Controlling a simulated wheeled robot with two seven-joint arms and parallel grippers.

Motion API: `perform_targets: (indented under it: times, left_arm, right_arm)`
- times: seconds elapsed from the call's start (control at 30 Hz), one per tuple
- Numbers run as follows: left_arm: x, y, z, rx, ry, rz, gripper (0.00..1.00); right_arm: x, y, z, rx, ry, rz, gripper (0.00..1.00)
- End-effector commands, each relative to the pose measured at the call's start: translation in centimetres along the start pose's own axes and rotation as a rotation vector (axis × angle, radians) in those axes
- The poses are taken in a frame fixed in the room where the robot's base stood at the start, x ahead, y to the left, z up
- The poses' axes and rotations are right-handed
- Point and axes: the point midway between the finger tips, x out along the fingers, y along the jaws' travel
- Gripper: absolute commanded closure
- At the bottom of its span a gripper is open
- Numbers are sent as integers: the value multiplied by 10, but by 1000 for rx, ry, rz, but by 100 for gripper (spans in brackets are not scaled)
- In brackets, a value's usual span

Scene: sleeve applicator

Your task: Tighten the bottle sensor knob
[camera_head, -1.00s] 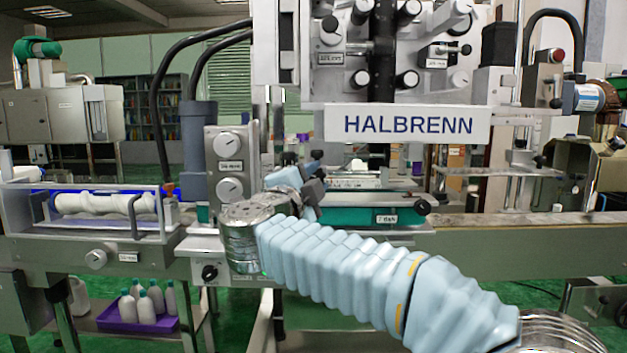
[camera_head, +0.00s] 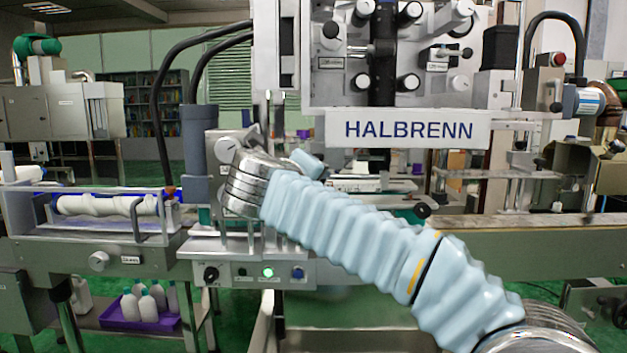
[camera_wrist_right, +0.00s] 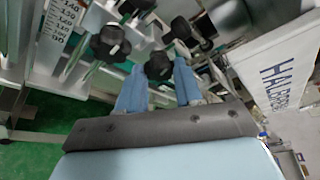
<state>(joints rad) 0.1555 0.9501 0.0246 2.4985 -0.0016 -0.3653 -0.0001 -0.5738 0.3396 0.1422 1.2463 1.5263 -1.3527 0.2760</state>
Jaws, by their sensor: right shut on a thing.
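In the right wrist view a round black knob (camera_wrist_right: 158,66) sits between the tips of the two blue fingers of my right gripper (camera_wrist_right: 159,80). The gripper is shut on this knob. I cannot read a label on it. In the head view my right arm comes in from the lower right, and its silver wrist hides most of the gripper and the knob. Only a blue finger part (camera_head: 307,163) shows past the wrist. My left gripper is not in either view.
In the right wrist view another black knob (camera_wrist_right: 110,44) and a numbered scale (camera_wrist_right: 62,25) are close by. The HALBRENN sign (camera_head: 408,128) hangs above my arm. A panel with a lit green button (camera_head: 267,272) is below my wrist. A conveyor (camera_head: 540,240) runs to the right.

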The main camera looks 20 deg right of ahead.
Motion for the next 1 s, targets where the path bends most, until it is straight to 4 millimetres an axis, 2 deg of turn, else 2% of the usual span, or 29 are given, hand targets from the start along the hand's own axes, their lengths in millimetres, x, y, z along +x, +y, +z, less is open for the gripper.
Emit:
perform_targets:
  times: [0.43, 1.0]
  left_arm:
    - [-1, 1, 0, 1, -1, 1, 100]
    - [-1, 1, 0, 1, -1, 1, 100]
  right_arm:
    - [0, 1, -1, 248, 3, 108, 96]
    - [0, 1, -1, 302, 2, 132, 96]
